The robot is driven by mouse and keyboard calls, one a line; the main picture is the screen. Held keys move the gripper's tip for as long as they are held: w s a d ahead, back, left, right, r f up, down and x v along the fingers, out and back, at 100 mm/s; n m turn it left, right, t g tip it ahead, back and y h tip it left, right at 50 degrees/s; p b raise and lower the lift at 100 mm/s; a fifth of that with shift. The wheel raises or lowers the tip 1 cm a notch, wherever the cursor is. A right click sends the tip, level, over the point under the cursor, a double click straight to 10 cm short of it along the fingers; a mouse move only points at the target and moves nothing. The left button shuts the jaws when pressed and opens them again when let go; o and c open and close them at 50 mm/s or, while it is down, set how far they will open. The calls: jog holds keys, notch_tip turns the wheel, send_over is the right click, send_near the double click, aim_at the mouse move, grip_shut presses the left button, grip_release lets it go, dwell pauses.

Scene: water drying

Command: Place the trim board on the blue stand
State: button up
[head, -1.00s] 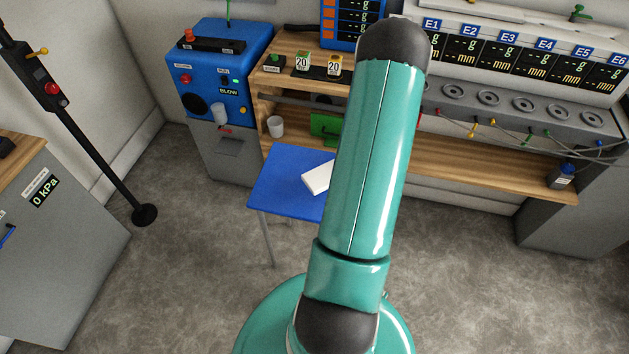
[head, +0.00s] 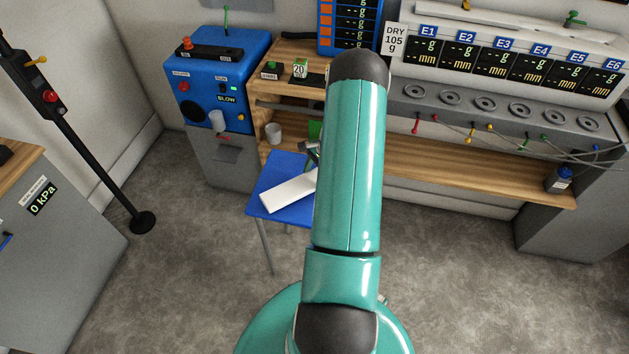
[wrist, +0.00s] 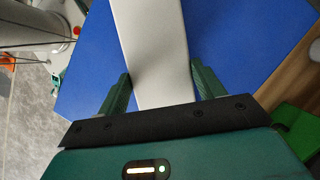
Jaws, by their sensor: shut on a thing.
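The white trim board (head: 288,192) shows over the blue stand (head: 262,207) in the head view, left of my arm. In the wrist view the trim board (wrist: 155,50) runs from between the fingers of my gripper (wrist: 160,88) across the blue stand top (wrist: 225,40). My gripper is shut on the board. In the head view the board's right end and most of my gripper are hidden behind my arm. I cannot tell whether the board touches the stand or is held just above it.
A wooden bench (head: 470,177) with a grey panel runs behind and right of the stand. A blue blower machine (head: 222,75) stands at the back left. A white cup (head: 273,133) and a green object (head: 315,130) are near the stand's far side.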

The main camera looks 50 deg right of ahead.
aim_at(314, 181)
jog(key=shift+f, duration=1.55)
jog(key=o, duration=1.2)
jog(key=shift+f, duration=0.15)
jog(key=shift+c, duration=0.2)
